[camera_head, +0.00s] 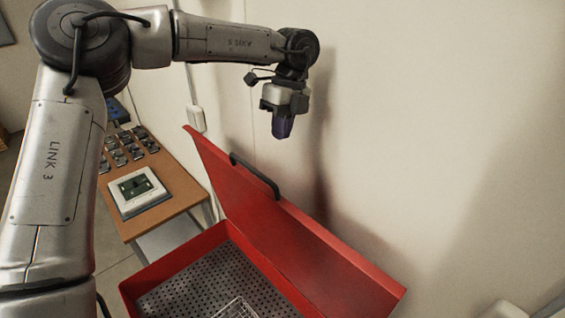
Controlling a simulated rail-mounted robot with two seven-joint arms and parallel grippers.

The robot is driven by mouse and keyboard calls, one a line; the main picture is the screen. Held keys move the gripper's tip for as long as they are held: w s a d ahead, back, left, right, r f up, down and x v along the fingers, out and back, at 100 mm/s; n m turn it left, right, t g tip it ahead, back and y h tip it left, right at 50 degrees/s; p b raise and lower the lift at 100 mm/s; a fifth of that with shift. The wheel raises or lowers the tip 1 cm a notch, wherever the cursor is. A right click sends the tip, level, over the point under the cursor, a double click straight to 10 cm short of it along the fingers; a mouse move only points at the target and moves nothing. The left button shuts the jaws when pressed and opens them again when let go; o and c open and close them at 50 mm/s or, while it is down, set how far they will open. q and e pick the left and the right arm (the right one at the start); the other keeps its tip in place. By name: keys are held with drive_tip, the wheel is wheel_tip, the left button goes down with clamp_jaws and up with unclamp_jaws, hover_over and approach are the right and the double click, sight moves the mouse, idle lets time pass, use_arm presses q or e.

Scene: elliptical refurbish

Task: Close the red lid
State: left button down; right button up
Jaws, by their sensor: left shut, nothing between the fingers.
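The red lid (297,243) stands raised and tilted up along the wall side of the red box (183,263). A dark handle (255,175) is fixed near its upper edge. The box is open, with a perforated metal floor (205,281) inside. My left gripper (283,128) is shut and empty, pointing down. In the picture it is above the lid and its handle, apart from them, near the wall. My right gripper is not in view.
A wooden table (178,178) stands left of the box, with a white device (138,191) and several small dark parts (124,148) on it. The plain wall (440,120) is close behind the lid. A wire basket (236,309) lies in the box.

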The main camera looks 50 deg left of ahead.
use_arm(q)
drive_tip(key=p+x, duration=0.3)
drive_tip(key=x, duration=0.6)
drive_tip(key=shift+s+a+f, duration=0.1)
drive_tip(key=shift+s+f, duration=0.05)
drive_tip(key=shift+s, duration=0.1)
drive_tip(key=shift+f, duration=0.1)
